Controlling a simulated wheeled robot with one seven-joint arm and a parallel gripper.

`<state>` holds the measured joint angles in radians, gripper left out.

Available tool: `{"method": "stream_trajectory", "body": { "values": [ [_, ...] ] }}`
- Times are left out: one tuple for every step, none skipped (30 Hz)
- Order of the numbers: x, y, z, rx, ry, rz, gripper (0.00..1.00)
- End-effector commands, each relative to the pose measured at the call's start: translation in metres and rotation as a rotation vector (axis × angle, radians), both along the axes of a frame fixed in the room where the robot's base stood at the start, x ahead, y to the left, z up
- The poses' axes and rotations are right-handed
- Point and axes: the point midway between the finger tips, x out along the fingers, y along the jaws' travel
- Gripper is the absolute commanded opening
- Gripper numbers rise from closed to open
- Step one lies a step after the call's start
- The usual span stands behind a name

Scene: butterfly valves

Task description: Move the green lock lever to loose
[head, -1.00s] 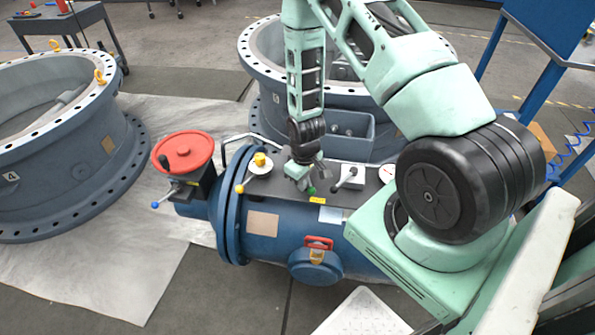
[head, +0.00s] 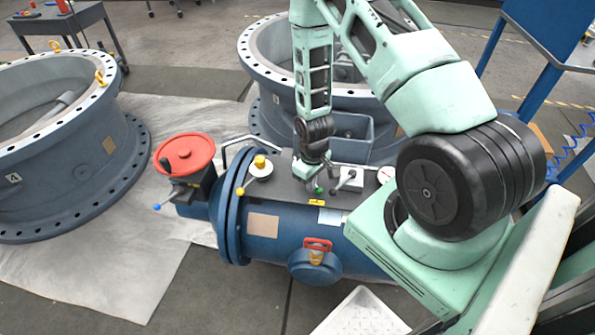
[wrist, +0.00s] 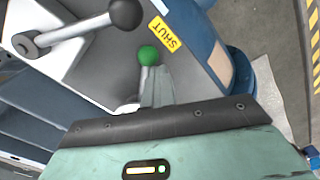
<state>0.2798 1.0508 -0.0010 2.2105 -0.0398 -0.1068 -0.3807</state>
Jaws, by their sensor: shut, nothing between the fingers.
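The green lock lever shows as a green ball (wrist: 148,55) on a pale stem in the wrist view, close to the yellow SHUT label (wrist: 165,33). In the head view the green ball (head: 318,190) is small, on the top plate of the blue valve body. My gripper (head: 311,186) reaches down beside the lever, just left of the ball in the head view. In the wrist view my gripper (wrist: 158,72) is shut and empty, its fingers right beside the lever stem. I cannot tell whether they touch. The stem's lower part is partly hidden.
A lever with a black knob (wrist: 125,14) stands close to the green lever; it also shows in the head view (head: 351,176). A yellow knob (head: 260,162), a red handwheel (head: 184,152) and a gauge (head: 385,175) are nearby. A large flanged ring stands behind.

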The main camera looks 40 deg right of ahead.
Motion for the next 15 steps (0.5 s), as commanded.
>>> {"method": "stream_trajectory", "body": {
  "values": [
    [0.0,-0.007,0.01,-0.01,-0.002,-0.01,0.0],
    [0.001,-0.006,0.012,-0.01,-0.003,-0.01,0.0],
    [0.001,-0.006,0.015,-0.011,-0.004,-0.009,0.0],
    [0.002,-0.006,0.017,-0.01,-0.005,-0.009,0.0],
    [0.002,-0.005,0.019,-0.009,-0.005,-0.008,0.0],
    [0.002,-0.005,0.022,-0.009,-0.006,-0.007,0.0],
    [0.003,-0.004,0.024,-0.009,-0.007,-0.006,0.0],
    [0.003,-0.004,0.026,-0.009,-0.007,-0.006,0.0],
    [0.003,-0.003,0.028,-0.009,-0.008,-0.005,0.0],
    [0.003,-0.003,0.03,-0.008,-0.008,-0.005,0.0],
    [0.004,-0.002,0.032,-0.008,-0.009,-0.004,0.0],
    [0.004,-0.002,0.035,-0.008,-0.009,-0.004,0.0],
    [0.004,-0.002,0.037,-0.008,-0.009,-0.003,0.0],
    [0.004,-0.001,0.039,-0.008,-0.01,-0.003,0.0],
    [0.005,-0.001,0.041,-0.008,-0.01,-0.003,0.0]
  ]
}}
